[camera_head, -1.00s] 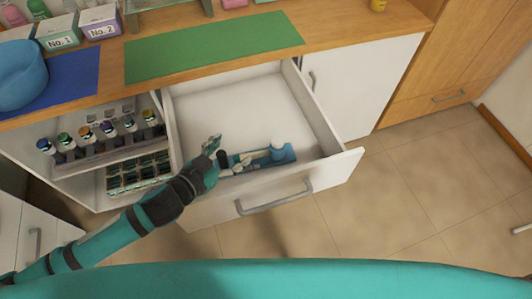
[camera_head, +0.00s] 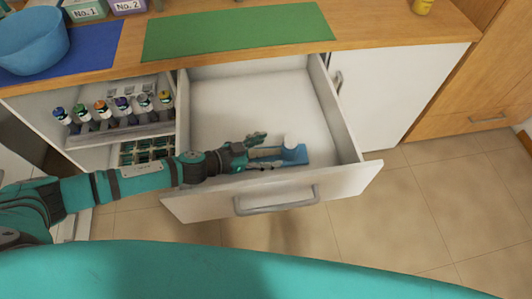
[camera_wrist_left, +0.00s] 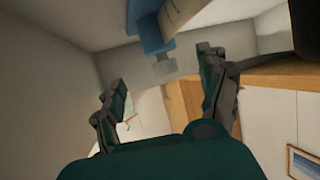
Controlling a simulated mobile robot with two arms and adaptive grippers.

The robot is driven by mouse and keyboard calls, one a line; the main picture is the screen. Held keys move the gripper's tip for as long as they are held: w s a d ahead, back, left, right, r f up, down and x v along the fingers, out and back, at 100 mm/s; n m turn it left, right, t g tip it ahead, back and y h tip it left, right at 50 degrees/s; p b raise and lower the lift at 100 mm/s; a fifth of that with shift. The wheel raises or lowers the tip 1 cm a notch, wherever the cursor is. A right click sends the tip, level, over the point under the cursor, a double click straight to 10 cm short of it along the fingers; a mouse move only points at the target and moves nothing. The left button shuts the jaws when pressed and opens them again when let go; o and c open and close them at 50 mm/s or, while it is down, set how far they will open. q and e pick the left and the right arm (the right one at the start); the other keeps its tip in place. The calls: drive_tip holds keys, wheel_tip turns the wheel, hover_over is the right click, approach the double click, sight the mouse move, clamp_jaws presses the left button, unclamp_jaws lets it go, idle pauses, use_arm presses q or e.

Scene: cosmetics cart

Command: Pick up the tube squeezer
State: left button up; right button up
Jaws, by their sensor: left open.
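A blue piece (camera_head: 295,154) lies in the open drawer near its front, with a white rounded item (camera_head: 290,140) on it. I cannot tell for sure which part is the tube squeezer. My left gripper (camera_head: 262,152) is inside the drawer, just left of the blue piece, with its fingers spread and pointing right. In the left wrist view the blue piece (camera_wrist_left: 146,25) and a pale long item (camera_wrist_left: 184,12) show beyond the open fingers (camera_wrist_left: 163,80). A translucent grey T-shaped part (camera_wrist_left: 163,70) sits between the fingertips. Nothing is visibly gripped.
The white drawer (camera_head: 235,105) is pulled out, its back half empty; its front wall and handle (camera_head: 277,202) stand close to my left arm. A rack of small bottles (camera_head: 120,112) is at the left. A green mat (camera_head: 235,32) and blue bowl (camera_head: 32,42) are on the counter.

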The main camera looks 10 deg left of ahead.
sight(290, 145)
use_arm(q)
drive_tip(key=x, duration=0.8)
drive_tip(key=shift+w+d+f, duration=0.2)
drive_tip(key=shift+w, duration=0.15)
drive_tip(key=shift+c, duration=0.4)
drive_tip(key=shift+r, duration=0.1)
drive_tip(key=c, duration=1.4)
drive_tip(key=shift+c, duration=0.2)
